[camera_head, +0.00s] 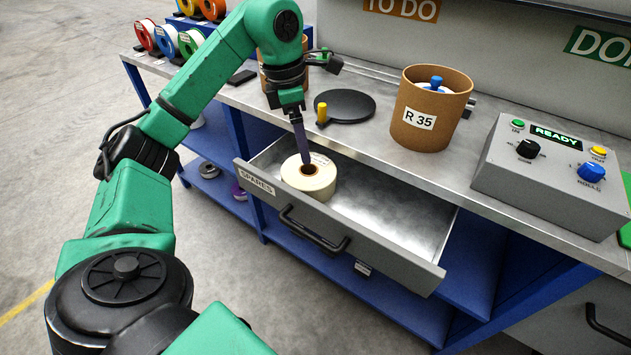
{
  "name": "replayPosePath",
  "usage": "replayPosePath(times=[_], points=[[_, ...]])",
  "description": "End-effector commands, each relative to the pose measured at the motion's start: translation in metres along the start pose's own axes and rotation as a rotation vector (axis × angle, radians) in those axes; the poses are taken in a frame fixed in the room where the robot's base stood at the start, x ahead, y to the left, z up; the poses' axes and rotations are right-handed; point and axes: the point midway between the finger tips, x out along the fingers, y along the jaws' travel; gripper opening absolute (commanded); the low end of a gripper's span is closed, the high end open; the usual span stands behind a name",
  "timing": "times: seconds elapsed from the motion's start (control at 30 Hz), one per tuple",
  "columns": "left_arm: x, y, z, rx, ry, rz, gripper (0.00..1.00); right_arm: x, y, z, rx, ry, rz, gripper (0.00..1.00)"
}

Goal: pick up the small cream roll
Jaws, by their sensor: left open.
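The small cream roll (318,184) lies flat in the left part of the open drawer labelled SPARES (378,225). It has a dark core hole in its middle. My left gripper (308,168) comes down from above, with its fingers at the roll's core hole. The fingertips overlap the hole in the picture; how deep they reach and whether they touch the roll cannot be told. The left gripper is open, with the fingers seen nearly edge-on. My right gripper does not show.
A brown tub marked R 35 (430,115) stands on the bench, right of a black disc (345,106) with a yellow knob. A grey control box (552,172) reading READY is at the right. Coloured spools (165,40) sit at the back left. The drawer's right part is empty.

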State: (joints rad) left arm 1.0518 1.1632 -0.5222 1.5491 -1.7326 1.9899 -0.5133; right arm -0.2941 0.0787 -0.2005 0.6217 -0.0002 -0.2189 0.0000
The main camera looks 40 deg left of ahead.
Motion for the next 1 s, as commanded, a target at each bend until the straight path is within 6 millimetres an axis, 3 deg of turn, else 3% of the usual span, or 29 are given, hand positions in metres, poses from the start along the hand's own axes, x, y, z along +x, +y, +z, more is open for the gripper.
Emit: replayPosePath(times=[0.1, 0.3, 0.7, 0.97, 1.0], points=[[0.023, -0.001, -0.001, 0.001, 0.004, -0.003, 0.97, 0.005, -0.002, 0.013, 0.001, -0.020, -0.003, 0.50], [0.074, -0.001, -0.001, 0.001, 0.004, -0.004, 0.97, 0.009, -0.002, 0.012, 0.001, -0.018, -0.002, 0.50], [0.137, -0.001, -0.004, 0.001, 0.001, -0.004, 0.97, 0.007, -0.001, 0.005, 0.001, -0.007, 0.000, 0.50], [0.144, 0.000, -0.004, 0.001, -0.001, -0.001, 0.97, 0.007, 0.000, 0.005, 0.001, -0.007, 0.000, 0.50], [0.144, 0.000, -0.004, 0.001, -0.001, -0.001, 0.82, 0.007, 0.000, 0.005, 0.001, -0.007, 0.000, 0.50]])
